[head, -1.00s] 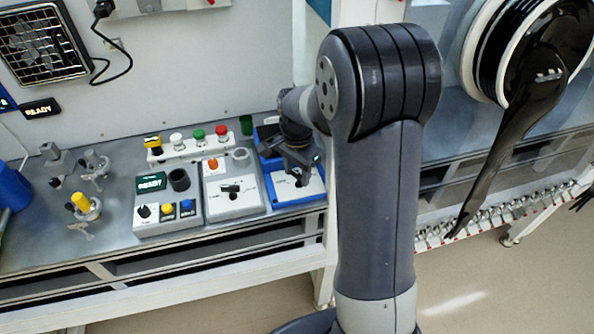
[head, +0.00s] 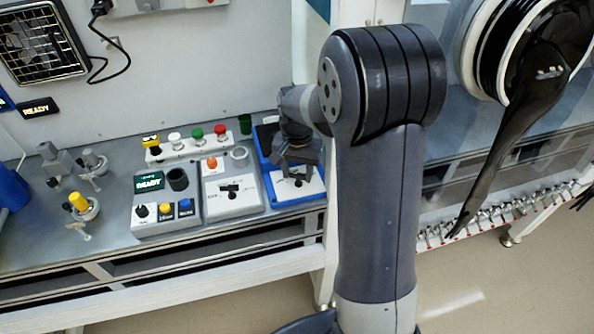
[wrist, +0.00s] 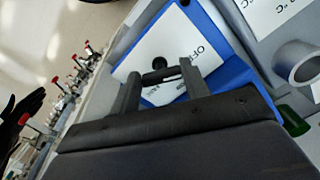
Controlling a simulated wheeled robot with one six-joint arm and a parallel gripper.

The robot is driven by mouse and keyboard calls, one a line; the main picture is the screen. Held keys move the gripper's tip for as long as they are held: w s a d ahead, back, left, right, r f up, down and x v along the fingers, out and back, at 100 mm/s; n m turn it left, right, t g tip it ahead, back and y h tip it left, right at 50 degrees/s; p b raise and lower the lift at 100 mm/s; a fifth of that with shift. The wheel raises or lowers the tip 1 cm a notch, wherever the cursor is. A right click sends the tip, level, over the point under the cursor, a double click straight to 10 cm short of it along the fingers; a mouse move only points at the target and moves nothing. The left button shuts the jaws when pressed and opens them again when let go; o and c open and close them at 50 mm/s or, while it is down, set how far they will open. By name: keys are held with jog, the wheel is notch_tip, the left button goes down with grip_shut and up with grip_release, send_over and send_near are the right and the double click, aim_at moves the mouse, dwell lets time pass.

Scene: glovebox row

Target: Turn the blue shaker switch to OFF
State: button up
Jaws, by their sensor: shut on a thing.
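The blue shaker (head: 308,197) stands at the right end of the row of devices, with a white top panel. In the wrist view its blue body (wrist: 232,72) and white panel (wrist: 168,38) show, with an OFF label near the right finger. The dark switch (wrist: 160,64) sits on this panel between my fingers. My gripper (wrist: 160,76) is shut on the switch, its fingers at either side of the handle. In the head view my gripper (head: 297,168) is over the shaker's panel and hides the switch. The handle's exact pointing direction is hard to tell.
Left of the shaker stands a grey box with a black switch (head: 230,188), then a box with a READY display (head: 150,182). A strip of coloured buttons (head: 196,139) lies behind. A green cup (head: 245,124) stands near the shaker's back left.

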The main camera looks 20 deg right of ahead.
aim_at(297, 175)
dwell(0.4)
jog(key=o, duration=1)
notch_tip(297, 175, up, 11)
jog(key=shift+f+b, duration=0.1)
jog(key=shift+b, duration=0.3)
notch_tip(297, 175, down, 11)
jog(key=shift+r+p, duration=0.1)
jog(key=shift+p, duration=0.3)
jog(key=shift+m, duration=0.3)
dwell(0.4)
